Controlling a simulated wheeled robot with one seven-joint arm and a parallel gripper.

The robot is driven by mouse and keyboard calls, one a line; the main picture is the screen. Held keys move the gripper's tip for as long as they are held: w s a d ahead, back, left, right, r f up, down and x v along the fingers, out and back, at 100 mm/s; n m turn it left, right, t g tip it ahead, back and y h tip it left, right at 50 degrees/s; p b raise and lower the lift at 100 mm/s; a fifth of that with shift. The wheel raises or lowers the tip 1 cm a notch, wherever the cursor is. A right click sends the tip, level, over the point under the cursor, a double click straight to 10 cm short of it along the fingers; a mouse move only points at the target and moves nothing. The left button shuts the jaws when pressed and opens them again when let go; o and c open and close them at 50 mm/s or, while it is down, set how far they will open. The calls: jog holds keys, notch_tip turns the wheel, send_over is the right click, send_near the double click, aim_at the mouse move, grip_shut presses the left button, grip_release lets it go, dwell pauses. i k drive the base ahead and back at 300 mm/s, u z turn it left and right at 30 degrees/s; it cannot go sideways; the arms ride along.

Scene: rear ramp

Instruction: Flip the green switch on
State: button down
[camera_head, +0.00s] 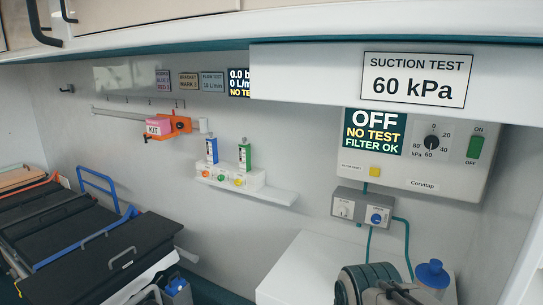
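The green switch (475,147) is on the right part of the pale suction unit (409,187) on the wall. ON is printed above it and OFF below it. The unit's display (374,132) reads OFF, NO TEST, FILTER OK. A black dial (432,142) with a kPa scale is left of the switch. My gripper (392,294) appears only in part at the bottom edge, beside a dark round part of my arm. It is well below the switch and apart from it. Its fingertips are not clear, and I see nothing held.
An overhang labelled SUCTION TEST 60 kPa (413,80) juts out above the unit. A grey box with two knobs (362,208) and teal hoses is below. A blue-capped bottle (430,279) stands near my gripper. A white counter (304,263) and a dark stretcher (95,245) lie leftward.

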aim_at(476, 144)
jog(key=z, duration=1.25)
